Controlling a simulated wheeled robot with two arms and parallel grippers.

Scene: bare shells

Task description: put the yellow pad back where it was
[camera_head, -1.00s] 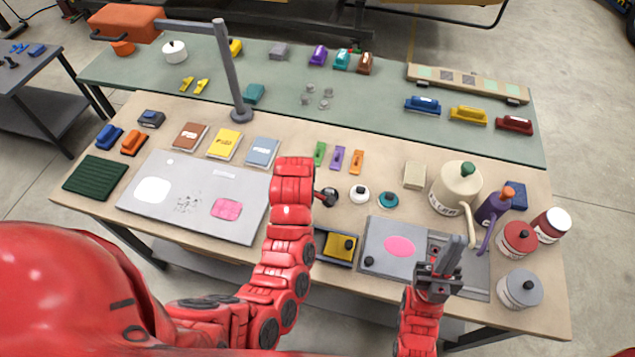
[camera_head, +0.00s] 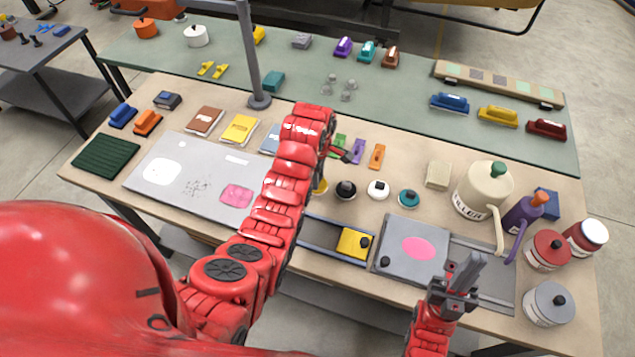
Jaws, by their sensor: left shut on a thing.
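Several yellow things show, and I cannot tell for certain which is the pad. A small yellow piece (camera_head: 321,186) shows at the edge of my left arm, beside the row of round knobbed pads; the arm hides most of it. A yellow square piece with a dark knob (camera_head: 352,242) sits at the right end of a narrow tray (camera_head: 325,240). A yellow booklet (camera_head: 240,129) lies between a brown and a blue one. My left gripper (camera_head: 342,154) is shut, over the small coloured bars; what it holds is unclear. My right gripper (camera_head: 466,270) is over the right grey plate, its jaw gap unclear.
Black (camera_head: 345,190), white (camera_head: 378,190) and teal (camera_head: 408,198) round pads stand right of my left arm. A cream jug (camera_head: 483,190), a purple bottle (camera_head: 523,215) and several jars crowd the right end. A dark post (camera_head: 251,60) rises behind the booklets.

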